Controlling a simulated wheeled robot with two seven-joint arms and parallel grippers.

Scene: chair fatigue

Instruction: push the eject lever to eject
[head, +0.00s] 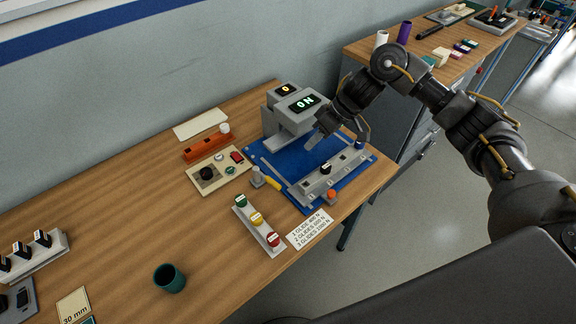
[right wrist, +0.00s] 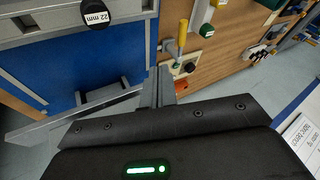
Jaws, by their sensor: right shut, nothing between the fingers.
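A lever with a yellow handle (head: 272,183) lies at the left edge of the blue base plate (head: 272,162), beside a small grey post. It looks like the eject lever, and it also shows at the top centre of the right wrist view (right wrist: 183,34). My right gripper (head: 315,137) is shut and empty, above the blue plate by the grey machine (head: 286,118). It is apart from the yellow handle, with its fingers (right wrist: 158,88) pointing towards the lever's side. The machine's displays read "0" and "ON". My left gripper is out of view.
A grey rail (head: 308,185) with a black cap (right wrist: 95,14) marked 22 mm crosses the plate. An orange knob (head: 332,195) is near the front edge. A strip of coloured buttons (head: 257,220) and a green cup (head: 170,278) stand left. The wood between them is clear.

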